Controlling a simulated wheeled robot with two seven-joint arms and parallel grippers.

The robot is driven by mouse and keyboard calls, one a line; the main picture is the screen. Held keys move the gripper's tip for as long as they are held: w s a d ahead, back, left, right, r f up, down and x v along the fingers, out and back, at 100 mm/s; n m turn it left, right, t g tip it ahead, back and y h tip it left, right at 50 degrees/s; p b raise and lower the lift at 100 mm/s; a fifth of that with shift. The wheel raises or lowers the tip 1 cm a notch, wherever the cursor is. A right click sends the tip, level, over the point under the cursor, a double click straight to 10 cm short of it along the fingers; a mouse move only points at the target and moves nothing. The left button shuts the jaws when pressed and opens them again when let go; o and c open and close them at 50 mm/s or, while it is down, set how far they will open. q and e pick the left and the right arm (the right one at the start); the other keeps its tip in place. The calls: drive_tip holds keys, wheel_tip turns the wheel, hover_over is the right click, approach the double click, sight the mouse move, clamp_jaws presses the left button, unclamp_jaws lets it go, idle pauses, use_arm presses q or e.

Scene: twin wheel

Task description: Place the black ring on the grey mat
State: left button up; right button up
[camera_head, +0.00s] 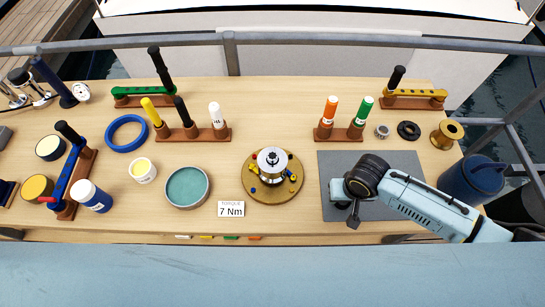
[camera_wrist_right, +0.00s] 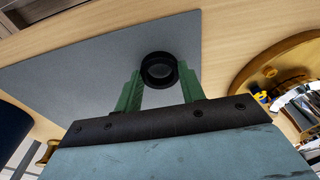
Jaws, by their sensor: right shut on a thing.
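My right gripper (camera_wrist_right: 158,85) has its green fingers shut on a small, thick black ring (camera_wrist_right: 159,70). The grey mat (camera_wrist_right: 85,60) lies beneath it in the wrist view. In the head view the grey mat (camera_head: 400,163) is at the right of the wooden table, and my right arm reaches over it from the right. The gripper is above the mat's front left part, its fingers pointing down and mostly hidden by the wrist. I cannot tell whether the ring touches the mat. My left gripper is out of view.
A round wooden base with a metal winch drum (camera_head: 271,162) stands just left of the mat. Behind the mat are a dark toothed ring (camera_head: 409,130), a small metal part (camera_head: 382,131) and a brass spool (camera_head: 447,134). A blue bucket (camera_head: 473,180) is at the right.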

drive_tip(key=shift+f, duration=0.35)
idle(0.3)
drive_tip(key=o, duration=1.1)
drive_tip(key=shift+c, duration=0.2)
drive_tip(key=shift+o, duration=0.4)
drive_tip(key=shift+o, duration=1.1)
wheel_tip(320, 180, up, 13)
drive_tip(key=s+p, duration=0.1)
drive_tip(key=shift+s+r, duration=0.2)
drive_tip(key=shift+s, duration=0.15)
